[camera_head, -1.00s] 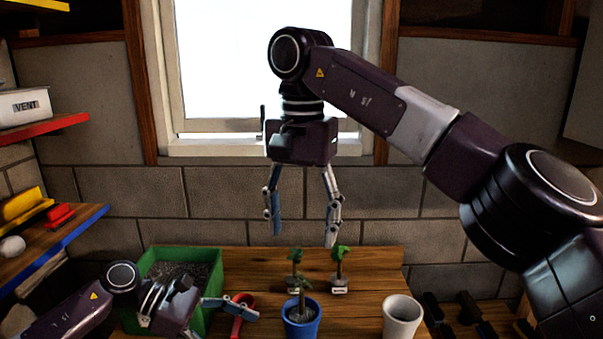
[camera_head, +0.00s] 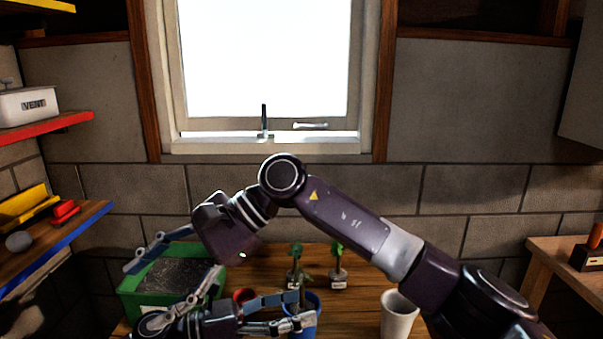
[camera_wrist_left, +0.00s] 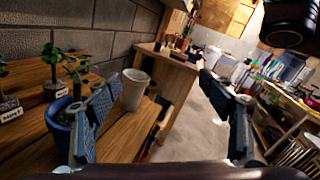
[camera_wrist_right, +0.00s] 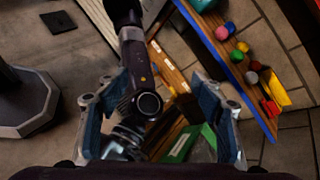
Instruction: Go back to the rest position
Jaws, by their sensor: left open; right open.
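My right gripper (camera_head: 163,282), on the arm coming in from the right, points left and down over the green planter box (camera_head: 128,283). It is open, and nothing shows between its fingers in the right wrist view (camera_wrist_right: 155,95). My left gripper (camera_head: 310,309) is low in the head view, pointing right, with its fingers in front of the blue pot (camera_head: 313,329). It is open and empty in the left wrist view (camera_wrist_left: 160,85), where the blue pot (camera_wrist_left: 60,125) stands beside one finger. Most of my left arm is below the head view.
A white cup (camera_head: 398,315) stands right of the pot. Two small labelled plants (camera_head: 338,270) stand behind it on the wooden bench (camera_head: 362,300). A red object (camera_head: 243,295) is partly hidden. Shelves (camera_head: 60,235) are at left, another table (camera_head: 560,250) at right.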

